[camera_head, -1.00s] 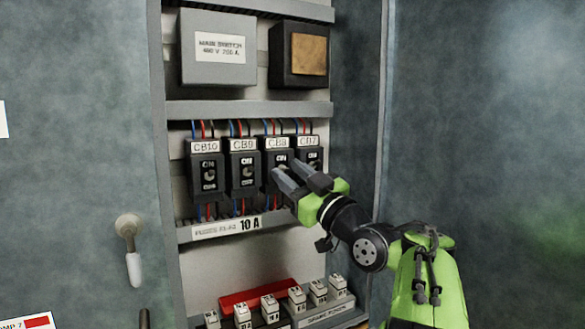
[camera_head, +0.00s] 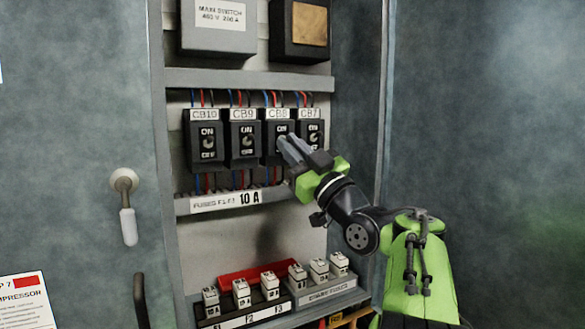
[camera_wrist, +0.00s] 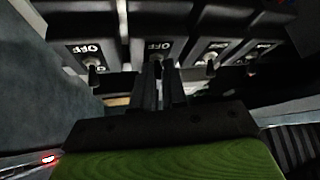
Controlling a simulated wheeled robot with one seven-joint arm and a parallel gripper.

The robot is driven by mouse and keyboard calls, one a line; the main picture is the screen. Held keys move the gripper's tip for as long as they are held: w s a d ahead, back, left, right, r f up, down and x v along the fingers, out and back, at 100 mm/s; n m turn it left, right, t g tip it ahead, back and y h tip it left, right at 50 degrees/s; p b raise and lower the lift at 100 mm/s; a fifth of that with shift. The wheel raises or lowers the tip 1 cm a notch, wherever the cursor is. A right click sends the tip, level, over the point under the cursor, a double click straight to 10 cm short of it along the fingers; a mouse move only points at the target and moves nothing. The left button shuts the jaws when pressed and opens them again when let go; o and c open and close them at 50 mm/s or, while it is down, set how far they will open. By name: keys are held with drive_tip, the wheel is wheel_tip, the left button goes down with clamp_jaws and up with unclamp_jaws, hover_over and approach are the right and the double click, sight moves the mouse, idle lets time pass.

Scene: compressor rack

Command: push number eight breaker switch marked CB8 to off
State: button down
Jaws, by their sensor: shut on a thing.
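The CB8 breaker (camera_head: 270,150) is a black block with a white label, third from the left in a row of breakers. Its ON mark shows above the fingers; its lower face is partly hidden by my gripper. My gripper (camera_head: 286,143) reaches in from the lower right, its fingertips at the CB8 lever. In the wrist view the breakers appear upside down, and my gripper (camera_wrist: 160,78) is shut on the small CB8 switch lever (camera_wrist: 158,67), just beside an OFF mark. I cannot tell whether the lever points to ON or OFF.
CB7 (camera_head: 314,134) stands close on the right of CB8, CB9 (camera_head: 243,146) and CB10 (camera_head: 204,148) on the left. Wires run above and below. A fuse row (camera_head: 268,285) sits lower down. The cabinet's right wall (camera_head: 352,100) is near my arm.

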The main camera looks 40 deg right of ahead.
drive_tip(key=n+t+y+b, duration=0.1)
drive_tip(key=b, duration=0.1)
drive_tip(key=f+t+b, duration=0.1)
drive_tip(key=b, duration=0.2)
drive_tip(key=shift+w+d+f+n+t+y+b, duration=0.1)
drive_tip(key=shift+w+f+n+t+y+b, duration=0.05)
drive_tip(key=shift+w+n+t+y+b, duration=0.2)
drive_tip(key=shift+s, duration=0.1)
drive_tip(key=c, duration=1.2)
unclamp_jaws()
drive_tip(key=shift+s, duration=0.1)
drive_tip(key=shift+b+v, duration=5.35)
drive_tip(key=shift+v, duration=2.45)
